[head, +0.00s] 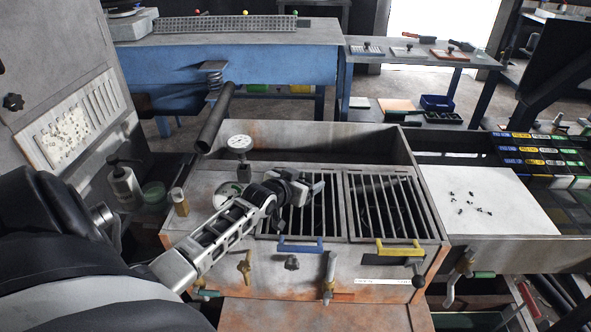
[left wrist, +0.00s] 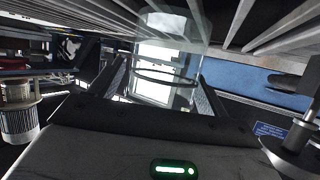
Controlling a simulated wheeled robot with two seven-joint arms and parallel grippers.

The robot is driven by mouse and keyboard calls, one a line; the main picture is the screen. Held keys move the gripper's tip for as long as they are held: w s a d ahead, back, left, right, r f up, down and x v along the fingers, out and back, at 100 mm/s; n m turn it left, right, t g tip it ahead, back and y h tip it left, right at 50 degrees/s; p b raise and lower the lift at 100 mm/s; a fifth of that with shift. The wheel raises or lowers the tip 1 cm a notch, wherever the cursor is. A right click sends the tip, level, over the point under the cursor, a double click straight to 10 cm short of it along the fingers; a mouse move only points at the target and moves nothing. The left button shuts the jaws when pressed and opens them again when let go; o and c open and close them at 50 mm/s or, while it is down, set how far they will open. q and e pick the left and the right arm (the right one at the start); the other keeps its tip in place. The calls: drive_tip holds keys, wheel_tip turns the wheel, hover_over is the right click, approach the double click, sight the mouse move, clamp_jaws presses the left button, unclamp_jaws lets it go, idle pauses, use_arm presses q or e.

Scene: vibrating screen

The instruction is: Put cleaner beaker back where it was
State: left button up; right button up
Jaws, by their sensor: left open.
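My left gripper (head: 306,188) is low over the left barred grate (head: 277,226) of the rusty metal machine. In the left wrist view its jaws (left wrist: 162,88) are open. A clear glass beaker (left wrist: 172,62) shows between the two fingers, with a dark ring around it. I cannot tell whether the fingers touch it. In the head view I cannot make out the beaker. My right gripper is not in view.
A right grate (head: 388,205) with a yellow handle lies beside the left one. A pressure gauge (head: 239,142) and a brass-coloured bottle (head: 180,202) stand left of the gripper. A white sheet (head: 500,200) with dark bits lies to the right. A blue bench (head: 235,70) stands behind.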

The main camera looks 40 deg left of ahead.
use_arm(q)
drive_tip(key=p+v, duration=0.1)
drive_tip(key=v, duration=1.1)
drive_tip(key=shift+w, duration=0.1)
drive_tip(key=s+d+f+m+g+h, duration=0.1)
drive_tip(key=s+d+f+g, duration=0.2)
drive_tip(key=d, duration=0.4)
drive_tip(key=s+d+f+m+g+h, duration=0.1)
drive_tip(key=s+d+g, duration=0.1)
drive_tip(key=s+d, duration=0.4)
drive_tip(key=s+d+r+m+g, duration=0.2)
drive_tip(key=s+d+g, duration=0.3)
drive_tip(key=s+d, duration=0.45)
drive_tip(key=w+d+f+t+h, duration=0.3)
drive_tip(key=w+d+f+t, duration=0.1)
drive_tip(key=f, duration=0.4)
drive_tip(key=w+t, duration=0.1)
drive_tip(key=t, duration=0.1)
drive_tip(key=shift+w+f+t, duration=0.25)
drive_tip(key=shift+f+t, duration=0.05)
drive_tip(key=shift+t, duration=0.1)
